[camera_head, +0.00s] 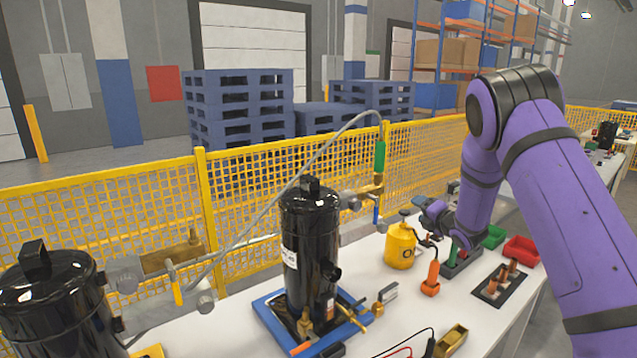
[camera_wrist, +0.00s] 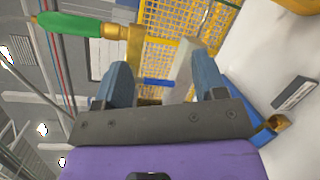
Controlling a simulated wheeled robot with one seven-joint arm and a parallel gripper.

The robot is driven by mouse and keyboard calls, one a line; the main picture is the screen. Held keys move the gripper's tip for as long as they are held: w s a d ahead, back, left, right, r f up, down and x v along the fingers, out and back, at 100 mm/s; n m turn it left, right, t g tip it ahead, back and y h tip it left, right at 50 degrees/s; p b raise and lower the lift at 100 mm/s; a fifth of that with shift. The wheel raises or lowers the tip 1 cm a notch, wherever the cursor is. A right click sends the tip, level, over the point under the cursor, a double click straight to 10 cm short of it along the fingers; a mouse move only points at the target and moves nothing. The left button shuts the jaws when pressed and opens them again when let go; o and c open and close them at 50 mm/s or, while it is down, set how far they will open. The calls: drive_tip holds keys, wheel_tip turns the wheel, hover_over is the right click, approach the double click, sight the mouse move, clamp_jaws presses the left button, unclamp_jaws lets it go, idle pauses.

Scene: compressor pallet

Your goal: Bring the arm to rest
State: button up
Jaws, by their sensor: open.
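My purple arm comes in from the right in the head view, bends at a high elbow and drops toward the bench. My gripper (camera_head: 428,209) is low over the bench, just right of the top of a yellow canister (camera_head: 399,247), pointing left. In the wrist view my gripper (camera_wrist: 162,78) has its two blue-grey fingers spread apart. A pale grey piece shows past the right finger; I cannot tell its exact distance, and nothing is visibly clamped. A green-handled brass fitting (camera_wrist: 72,25) is at the upper left there.
A black compressor (camera_head: 311,245) stands on a blue pallet (camera_head: 268,309) on the white bench. A second black compressor (camera_head: 58,303) is at left. An orange tool (camera_head: 431,281), a red bin (camera_head: 521,250) and a green bin (camera_head: 493,237) are near my wrist. A yellow fence (camera_head: 110,220) runs behind.

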drive_tip(key=s+d+r+m+g+h, duration=0.2)
drive_tip(key=s+r+m+h, duration=0.1)
drive_tip(key=s+r+m, duration=0.6)
drive_tip(key=s+d+r+m+g+h, duration=0.15)
drive_tip(key=s+r+m+h, duration=0.25)
drive_tip(key=s+r+m, duration=0.55)
drive_tip(key=s+a+r+m+g, duration=0.1)
drive_tip(key=s+a+m+g, duration=0.1)
drive_tip(key=s, duration=1)
drive_tip(key=s+a+r+m+g, duration=0.1)
drive_tip(key=s+m, duration=0.3)
drive_tip(key=s, duration=0.8)
drive_tip(key=s+a+r+m+g+y, duration=0.1)
drive_tip(key=s+a+m+g, duration=0.1)
drive_tip(key=s, duration=1)
drive_tip(key=shift+a+m+g, duration=0.35)
drive_tip(key=shift+m+g, duration=0.1)
drive_tip(key=shift+g, duration=0.6)
drive_tip(key=shift+r, duration=0.1)
